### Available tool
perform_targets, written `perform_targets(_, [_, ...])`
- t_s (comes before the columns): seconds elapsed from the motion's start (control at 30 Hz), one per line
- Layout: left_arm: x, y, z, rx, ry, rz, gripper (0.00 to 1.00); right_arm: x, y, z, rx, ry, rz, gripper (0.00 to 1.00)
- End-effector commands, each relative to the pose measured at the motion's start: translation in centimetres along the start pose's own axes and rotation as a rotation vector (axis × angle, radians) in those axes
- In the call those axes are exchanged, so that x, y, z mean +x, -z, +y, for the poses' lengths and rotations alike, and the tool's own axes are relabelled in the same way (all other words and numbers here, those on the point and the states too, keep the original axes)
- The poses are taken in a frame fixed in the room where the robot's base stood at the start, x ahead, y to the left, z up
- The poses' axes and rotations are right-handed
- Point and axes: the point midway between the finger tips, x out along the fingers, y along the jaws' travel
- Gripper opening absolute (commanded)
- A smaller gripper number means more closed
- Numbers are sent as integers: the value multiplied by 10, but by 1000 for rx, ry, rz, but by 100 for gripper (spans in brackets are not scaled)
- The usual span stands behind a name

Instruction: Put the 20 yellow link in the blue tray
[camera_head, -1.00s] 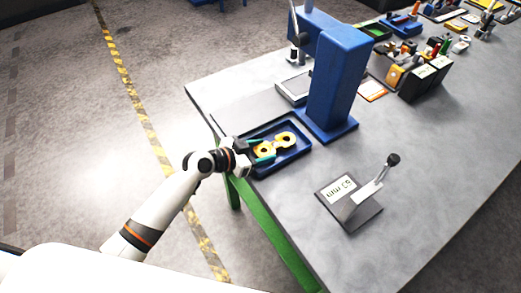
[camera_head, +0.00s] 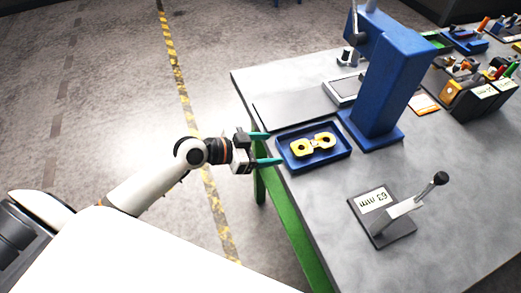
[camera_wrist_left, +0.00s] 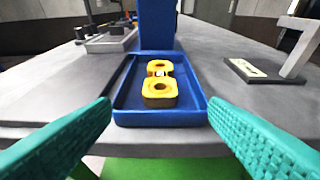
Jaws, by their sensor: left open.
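The yellow link (camera_head: 313,145), a two-holed piece, lies flat inside the blue tray (camera_head: 341,156) near the table's left edge. In the left wrist view the link (camera_wrist_left: 160,84) rests on the tray floor, apart from the side walls of the tray (camera_wrist_left: 160,119). My left gripper (camera_head: 266,148), with green fingers, is open and empty, just left of the tray and clear of it. In the left wrist view its two fingers (camera_wrist_left: 160,140) stand wide apart in front of the tray. Any number on the link is not readable. My right gripper is not in view.
A blue press column (camera_head: 385,85) stands behind the tray. A lever fixture marked 63 mm (camera_head: 386,217) sits to the right of the tray. Holders with tools and parts (camera_head: 470,95) stand at the back right. The grey table (camera_head: 330,199) is bare between tray and fixture.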

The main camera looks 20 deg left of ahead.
Motion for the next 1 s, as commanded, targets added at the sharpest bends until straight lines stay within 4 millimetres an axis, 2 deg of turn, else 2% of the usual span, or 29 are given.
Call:
perform_targets(0.2, [-17, 0, 0, 1, 1, 0, 69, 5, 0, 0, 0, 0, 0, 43])
perform_targets(0.43, [-18, 0, 0, -2, 0, 0, 69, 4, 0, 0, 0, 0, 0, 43])
perform_targets(0.5, [-16, 8, 5, -16, -15, 12, 69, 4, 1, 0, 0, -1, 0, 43])
perform_targets(0.57, [-12, 26, 14, -45, -49, 37, 69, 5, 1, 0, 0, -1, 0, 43])
perform_targets(0.67, [-2, 85, 38, -128, -147, 118, 69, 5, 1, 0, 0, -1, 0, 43])
perform_targets(0.77, [3, 175, 54, -231, -271, 246, 69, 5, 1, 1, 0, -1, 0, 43])
perform_targets(0.8, [3, 215, 54, -269, -316, 304, 69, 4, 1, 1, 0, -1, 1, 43])
perform_targets(0.87, [-1, 273, 47, -319, -372, 392, 69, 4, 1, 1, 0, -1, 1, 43])
perform_targets(0.9, [-5, 310, 37, -347, -403, 453, 69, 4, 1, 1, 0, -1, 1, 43])
perform_targets(0.97, [-13, 364, 16, -385, -438, 544, 69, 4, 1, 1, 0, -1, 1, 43])
perform_targets(1.0, [-20, 398, -2, -405, -453, 607, 69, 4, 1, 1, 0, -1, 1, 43])
